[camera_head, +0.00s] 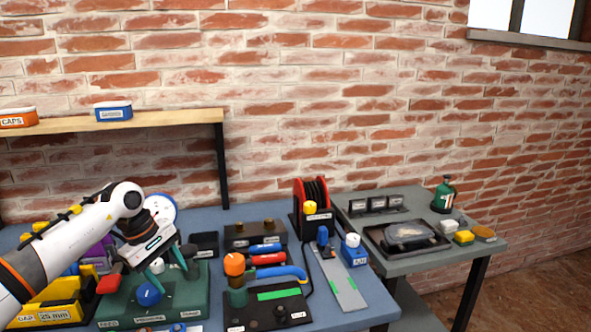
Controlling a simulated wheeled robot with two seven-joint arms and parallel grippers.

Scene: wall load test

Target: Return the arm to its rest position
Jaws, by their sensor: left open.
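My left arm (75,242) is white and comes in from the left edge, reaching over the blue-topped bench (345,320). My left gripper (174,277) has teal fingers that point down and stand apart. It is open, and I see nothing held between the fingers. It is over or just in front of a green base (192,300) with a blue knob (149,295); I cannot tell whether it touches anything. The arm hides part of the bench's left side. My right gripper is not in view.
A yellow block (50,314) stands near the arm. An orange-capped fitting (234,264), red-and-black reel (312,205) and grey plate (340,280) are to the right. A shelf (160,119) holds small boxes behind. A second table (455,253) stands at right.

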